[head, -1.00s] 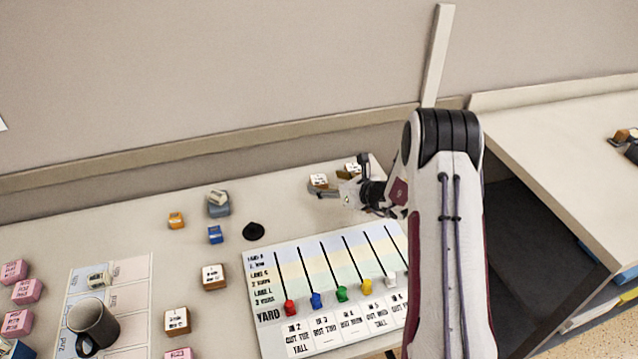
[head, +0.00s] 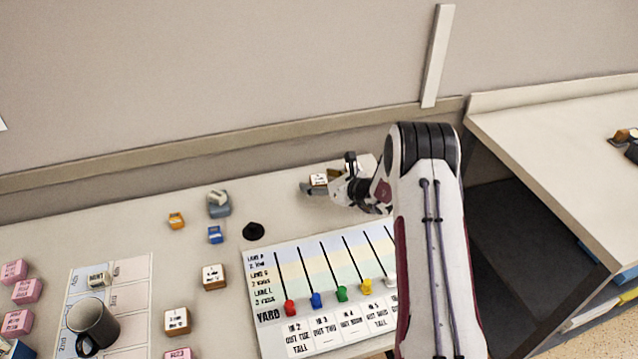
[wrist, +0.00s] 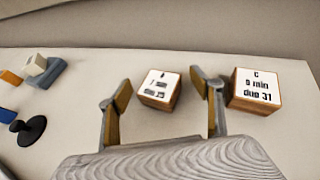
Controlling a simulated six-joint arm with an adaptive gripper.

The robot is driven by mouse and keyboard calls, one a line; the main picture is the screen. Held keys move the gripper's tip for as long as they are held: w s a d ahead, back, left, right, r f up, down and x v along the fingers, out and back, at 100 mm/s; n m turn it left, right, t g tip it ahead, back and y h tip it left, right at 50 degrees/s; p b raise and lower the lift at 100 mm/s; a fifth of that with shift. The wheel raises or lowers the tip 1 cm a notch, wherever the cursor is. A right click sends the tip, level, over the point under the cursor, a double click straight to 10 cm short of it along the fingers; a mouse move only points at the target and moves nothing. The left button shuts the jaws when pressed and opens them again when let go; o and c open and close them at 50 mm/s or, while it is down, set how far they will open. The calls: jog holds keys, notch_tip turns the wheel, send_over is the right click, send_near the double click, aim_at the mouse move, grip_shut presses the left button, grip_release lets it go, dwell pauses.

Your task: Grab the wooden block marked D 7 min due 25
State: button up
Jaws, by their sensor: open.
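A wooden block with a white top (wrist: 159,89) stands in the wrist view between and just beyond my fingertips. Its small print looks like "7 min due 25", but the letter above is too blurred to tell. In the head view this block (head: 318,180) stands near the back of the table. My gripper (wrist: 161,92) is open, with one finger on each side of the block and a gap to it. A second wooden block, marked C 9 min due 31 (wrist: 256,88), stands just right of the right finger. In the head view my gripper hides it.
The yard board with coloured pegs (head: 270,318) lies in front of my gripper. A black stamp-like knob (head: 253,231), a blue block (head: 215,234) and an orange block (head: 176,221) are to the left. More wooden blocks (head: 214,277) and a mug (head: 92,325) stand farther left.

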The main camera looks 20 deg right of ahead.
aim_at(319, 179)
dwell(0.5)
jog(key=c, duration=1.2)
jog(key=shift+r, duration=0.1)
jog(key=shift+r, duration=4.85)
